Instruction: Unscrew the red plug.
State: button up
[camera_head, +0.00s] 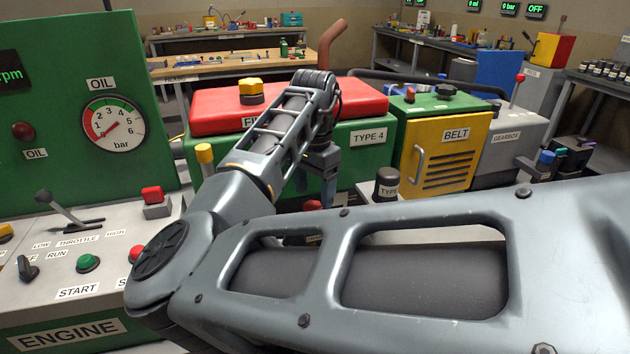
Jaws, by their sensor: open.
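A small red piece (313,205), which looks like the red plug, shows low in front of the green engine block (365,163). My arm's link hides what is below it. My gripper (318,190) points down in front of the engine block, just above the red piece. It is open. The fingertips are small and partly hidden, and I cannot tell whether they touch the red piece or stand around it.
The engine's red cover (215,108) carries a yellow cap (251,88). A yellow-capped post (204,155) stands left. The control panel (60,310) is at front left, the yellow belt housing (440,160) at right.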

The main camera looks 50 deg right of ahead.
aim_at(313, 203)
jog(key=shift+f, duration=3.1)
jog(key=shift+c, duration=0.2)
jog(key=c, duration=1.1)
jog(key=shift+o, duration=0.2)
jog(key=n+p, duration=0.2)
jog(key=p, duration=0.1)
jog(key=shift+r, duration=0.4)
jog(key=n+p, duration=0.3)
jog(key=shift+f+n, duration=0.1)
jog(key=shift+n, duration=0.2)
jog(key=shift+w+f+n, duration=0.15)
jog(key=shift+f+n, duration=0.1)
jog(key=shift+n, duration=0.15)
